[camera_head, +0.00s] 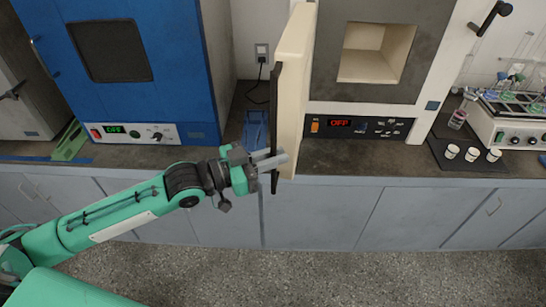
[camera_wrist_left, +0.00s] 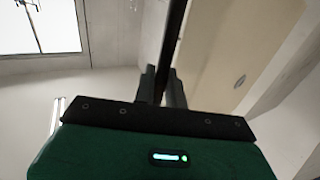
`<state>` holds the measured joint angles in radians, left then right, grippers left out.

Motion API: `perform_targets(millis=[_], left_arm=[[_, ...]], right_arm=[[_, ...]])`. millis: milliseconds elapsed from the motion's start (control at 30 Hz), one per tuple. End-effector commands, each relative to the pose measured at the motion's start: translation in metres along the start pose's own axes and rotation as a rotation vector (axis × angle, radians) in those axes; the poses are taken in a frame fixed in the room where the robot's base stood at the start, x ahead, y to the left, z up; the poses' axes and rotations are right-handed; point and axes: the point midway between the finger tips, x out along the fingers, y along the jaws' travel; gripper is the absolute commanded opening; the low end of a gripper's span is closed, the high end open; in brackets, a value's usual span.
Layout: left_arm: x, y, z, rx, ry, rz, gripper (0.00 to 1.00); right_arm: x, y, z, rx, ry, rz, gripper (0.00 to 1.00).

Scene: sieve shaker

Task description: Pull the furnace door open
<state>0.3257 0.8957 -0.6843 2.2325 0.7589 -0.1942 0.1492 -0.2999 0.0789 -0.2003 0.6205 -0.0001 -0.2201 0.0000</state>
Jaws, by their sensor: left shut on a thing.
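The furnace (camera_head: 425,60) stands on the counter right of centre, with a dark grey front and an open cream-lined chamber (camera_head: 376,52). Its door (camera_head: 295,75) is swung open and stands out toward me, seen nearly edge-on, with a cream inner side. A dark handle bar (camera_head: 275,120) runs along the door's outer side. My left gripper (camera_head: 272,161) is shut on the lower part of the handle. In the left wrist view the dark handle bar (camera_wrist_left: 174,45) runs up from between the fingers, beside the door's cream panel (camera_wrist_left: 222,50). My right gripper is in neither view.
A blue oven (camera_head: 170,60) stands left of the furnace on the counter (camera_head: 345,160). At right, a dark mat holds several small white cups (camera_head: 473,154) beside a white instrument with glassware (camera_head: 515,125). Grey cabinets (camera_head: 320,210) and open floor (camera_head: 300,275) lie below.

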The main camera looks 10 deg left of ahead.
Motion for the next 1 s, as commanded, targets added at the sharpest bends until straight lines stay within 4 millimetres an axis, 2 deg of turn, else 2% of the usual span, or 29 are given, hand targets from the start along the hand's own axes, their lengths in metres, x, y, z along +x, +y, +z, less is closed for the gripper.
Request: perform_targets(millis=[267,300,367,400,767,1000], left_arm=[[0.000,-0.001,-0.001,0.001,0.001,-0.001,0.00],[0.000,-0.001,-0.001,0.001,0.001,-0.001,0.16],[0.000,-0.001,-0.001,0.001,0.001,-0.001,0.28],[0.000,-0.001,-0.001,0.001,0.001,-0.001,0.30],[-0.004,-0.001,0.001,0.001,-0.001,-0.002,0.30],[-0.030,0.000,0.004,0.003,-0.005,-0.001,0.30]], right_arm=[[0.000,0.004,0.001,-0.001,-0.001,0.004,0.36],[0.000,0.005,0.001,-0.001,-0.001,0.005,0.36],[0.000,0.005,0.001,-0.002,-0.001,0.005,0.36],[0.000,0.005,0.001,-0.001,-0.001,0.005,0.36],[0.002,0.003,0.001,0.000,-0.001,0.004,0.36],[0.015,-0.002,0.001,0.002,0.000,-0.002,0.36]])
